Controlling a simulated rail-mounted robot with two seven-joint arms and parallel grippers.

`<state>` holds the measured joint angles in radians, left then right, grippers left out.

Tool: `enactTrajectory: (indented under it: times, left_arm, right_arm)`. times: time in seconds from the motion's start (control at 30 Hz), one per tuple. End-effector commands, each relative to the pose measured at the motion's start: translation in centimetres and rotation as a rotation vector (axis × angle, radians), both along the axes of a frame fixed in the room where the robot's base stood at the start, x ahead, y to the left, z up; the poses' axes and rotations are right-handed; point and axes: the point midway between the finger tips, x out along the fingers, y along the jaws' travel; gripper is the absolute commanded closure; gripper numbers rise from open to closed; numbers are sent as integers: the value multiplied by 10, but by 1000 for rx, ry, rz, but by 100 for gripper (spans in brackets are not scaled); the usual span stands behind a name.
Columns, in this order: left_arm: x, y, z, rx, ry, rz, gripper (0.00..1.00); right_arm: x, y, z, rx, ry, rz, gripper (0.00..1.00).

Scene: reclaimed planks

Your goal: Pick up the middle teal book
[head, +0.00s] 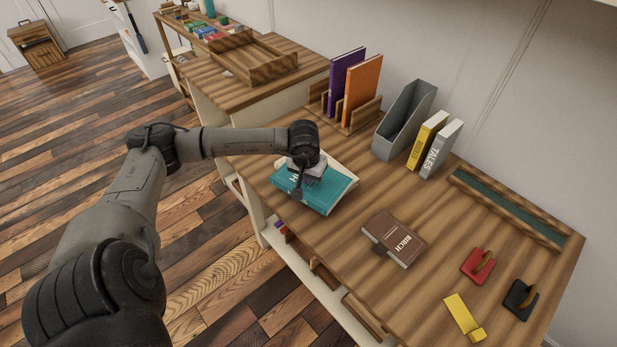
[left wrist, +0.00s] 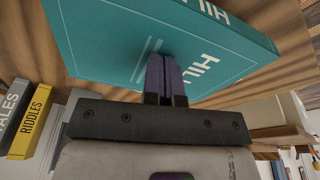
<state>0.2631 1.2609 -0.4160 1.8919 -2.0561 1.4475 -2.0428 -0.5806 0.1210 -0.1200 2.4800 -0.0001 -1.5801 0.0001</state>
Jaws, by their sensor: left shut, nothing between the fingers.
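A teal book (head: 331,191) with white lettering lies flat near the front edge of the wooden desk. A pale edge shows along its far side; I cannot tell whether another book lies under it. My left gripper (head: 298,193) is over the book's left part and hides some of its cover. In the left wrist view the teal cover (left wrist: 105,35) fills the upper part. My left gripper (left wrist: 163,60) shows there with its fingers together and empty, pointing at the cover by the lettering. I cannot tell whether the tips touch it. My right gripper is not in view.
A brown book (head: 394,239) lies to the right on the desk (head: 350,222). A grey file holder (head: 404,120), yellow book (head: 427,141) and grey book (head: 441,149) stand behind, beside purple (head: 345,82) and orange (head: 362,92) books. Red (head: 477,264), black (head: 520,299) and yellow (head: 464,317) items lie at right.

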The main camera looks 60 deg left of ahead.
Motion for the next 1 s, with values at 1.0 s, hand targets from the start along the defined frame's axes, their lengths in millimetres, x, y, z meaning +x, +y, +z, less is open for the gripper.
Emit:
enactTrajectory:
  times: [1.0]
  left_arm:
    - [-27, -13, 4, 0, 24, 6, 100]
  right_arm:
    - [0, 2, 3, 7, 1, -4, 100]
